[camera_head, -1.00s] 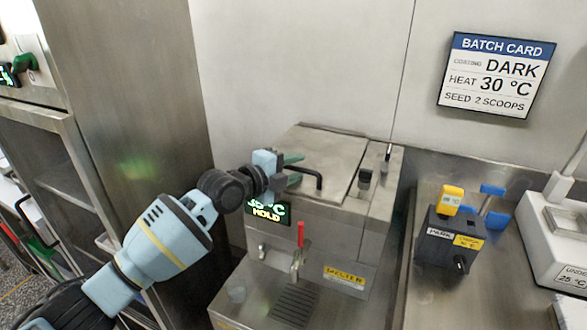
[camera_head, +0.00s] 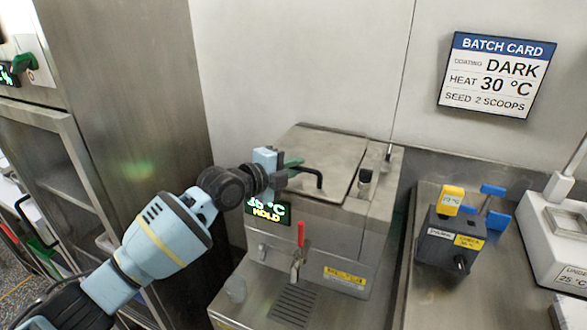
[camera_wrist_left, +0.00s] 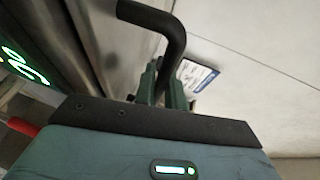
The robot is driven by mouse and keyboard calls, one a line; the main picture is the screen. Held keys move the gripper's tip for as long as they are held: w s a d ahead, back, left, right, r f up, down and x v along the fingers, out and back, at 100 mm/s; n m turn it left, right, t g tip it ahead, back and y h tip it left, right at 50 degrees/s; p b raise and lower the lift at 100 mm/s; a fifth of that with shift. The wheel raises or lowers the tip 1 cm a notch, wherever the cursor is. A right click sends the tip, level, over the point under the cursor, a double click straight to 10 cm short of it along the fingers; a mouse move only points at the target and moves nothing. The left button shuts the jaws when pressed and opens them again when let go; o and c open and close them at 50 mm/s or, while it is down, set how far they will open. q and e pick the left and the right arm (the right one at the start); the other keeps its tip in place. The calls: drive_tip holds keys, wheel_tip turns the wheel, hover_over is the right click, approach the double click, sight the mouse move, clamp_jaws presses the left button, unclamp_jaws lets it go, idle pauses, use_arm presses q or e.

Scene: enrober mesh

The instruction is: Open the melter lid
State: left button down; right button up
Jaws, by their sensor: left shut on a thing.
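The melter (camera_head: 318,235) is a steel box with a flat lid (camera_head: 322,152) on top, lying closed. A black bar handle (camera_head: 316,174) stands at the lid's front edge. My left gripper (camera_head: 292,168), with green fingers, is at the handle's left end and shut on it. In the left wrist view the black handle (camera_wrist_left: 165,25) runs down between the green fingers (camera_wrist_left: 162,85). The fingers partly hide the handle's left end. My right gripper is not in view.
A red-handled tap (camera_head: 300,235) and a lit display (camera_head: 267,212) are on the melter's front. Knobs (camera_head: 366,176) stand right of the lid. A dark box with yellow and blue parts (camera_head: 450,235) is farther right. A tall steel cabinet (camera_head: 130,90) stands at left.

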use_arm(q)
wheel_tip(320, 180, up, 2)
drive_tip(key=shift+w, duration=0.15)
drive_tip(key=w+d+r+g+y+b, duration=0.1)
drive_tip(key=w+r, duration=0.2)
drive_tip(key=r, duration=0.4)
drive_tip(key=w+d+r+n+g+y+b, duration=0.1)
drive_tip(key=w+r+g, duration=0.1)
drive_tip(key=w+r, duration=0.2)
drive_tip(key=shift+w+d+r, duration=0.15)
drive_tip(key=shift+d+r, duration=0.05)
drive_tip(key=shift+r, duration=1.7)
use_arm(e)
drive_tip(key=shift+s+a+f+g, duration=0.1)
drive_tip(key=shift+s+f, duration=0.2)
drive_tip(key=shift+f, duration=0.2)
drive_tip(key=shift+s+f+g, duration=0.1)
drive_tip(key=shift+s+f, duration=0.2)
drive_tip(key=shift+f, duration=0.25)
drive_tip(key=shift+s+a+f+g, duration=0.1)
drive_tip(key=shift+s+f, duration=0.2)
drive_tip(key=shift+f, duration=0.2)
use_arm(q)
drive_tip(key=shift+b, duration=0.3)
drive_tip(key=shift+w, duration=0.1)
